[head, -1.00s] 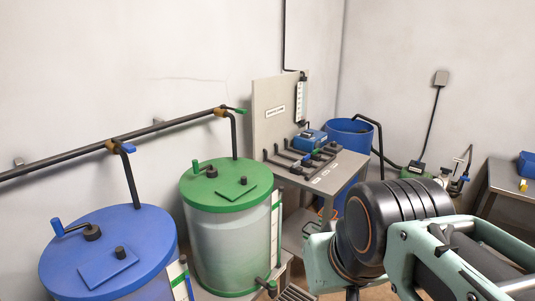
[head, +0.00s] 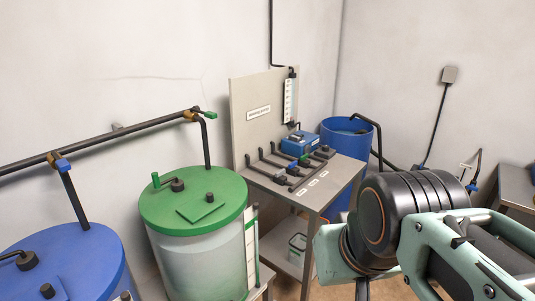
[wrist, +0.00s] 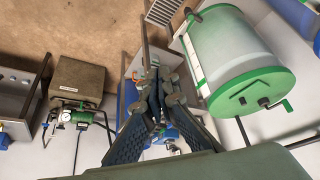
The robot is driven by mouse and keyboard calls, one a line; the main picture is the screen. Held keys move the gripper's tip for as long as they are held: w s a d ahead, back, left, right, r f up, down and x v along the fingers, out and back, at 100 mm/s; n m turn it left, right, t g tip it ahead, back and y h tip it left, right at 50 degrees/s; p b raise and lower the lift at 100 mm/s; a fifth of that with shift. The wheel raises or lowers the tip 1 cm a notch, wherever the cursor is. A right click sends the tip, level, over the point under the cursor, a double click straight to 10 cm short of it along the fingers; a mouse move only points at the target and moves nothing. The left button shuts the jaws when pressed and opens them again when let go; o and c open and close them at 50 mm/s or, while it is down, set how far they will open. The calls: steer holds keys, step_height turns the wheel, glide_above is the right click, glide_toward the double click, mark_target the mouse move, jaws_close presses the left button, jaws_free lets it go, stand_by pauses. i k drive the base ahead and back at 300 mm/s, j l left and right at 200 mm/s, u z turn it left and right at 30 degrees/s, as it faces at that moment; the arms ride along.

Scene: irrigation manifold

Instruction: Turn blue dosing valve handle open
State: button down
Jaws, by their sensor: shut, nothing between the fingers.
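A blue valve handle (head: 62,165) sits on the wall pipe, at the top of the drop pipe over the blue tank (head: 70,268). A small blue part (head: 292,167) also shows on the black manifold (head: 277,163) on the grey bench; I cannot tell whether it is a handle. In the wrist view my gripper (wrist: 157,72) is shut and empty. It is clear of both blue parts. My gripper is hidden in the head view, where only my arm shows at the lower right.
The green-lidded tank (head: 195,197) stands left of the grey bench (head: 330,183). A blue barrel (head: 347,137) stands behind the bench. A blue box (head: 300,141) sits on the bench. The wall pipe (head: 120,140) has another valve with a green handle (head: 210,114).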

mark_target(291, 166)
steer(key=i+l, duration=0.35)
steer(key=l, duration=0.15)
steer(key=i+l+u, duration=0.2)
steer(key=i+l, duration=1)
steer(key=i+l+u, duration=0.15)
steer(key=l, duration=0.2)
steer(key=i+l+u, duration=0.2)
steer(key=l+u, duration=0.15)
steer(key=l, duration=0.3)
steer(key=j+z, duration=0.45)
steer(key=i+l, duration=0.05)
